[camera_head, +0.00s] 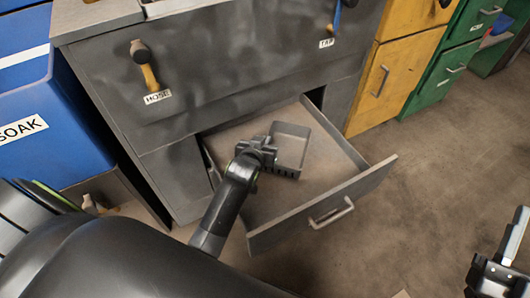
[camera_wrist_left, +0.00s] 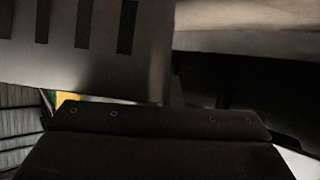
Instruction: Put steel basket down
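The steel basket (camera_head: 291,146) is a small grey open box with slots along its near edge. It is inside the open drawer, toward the back; I cannot tell whether it touches the drawer floor. My left gripper (camera_head: 266,150) is at the basket's left side and appears shut on its wall; the fingertips are hard to make out. In the left wrist view, the slotted wall of the basket (camera_wrist_left: 150,50) fills the upper left, close to the dark gripper body. My right gripper (camera_head: 497,268) is at the lower right edge, partly cut off, away from the basket.
The grey drawer front (camera_head: 325,205) with its handle is pulled out of a grey cabinet (camera_head: 220,60). Tools hang above labels there. A blue bin (camera_head: 50,110) stands left; yellow (camera_head: 395,75) and green (camera_head: 445,65) cabinets stand right. Floor at right is clear.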

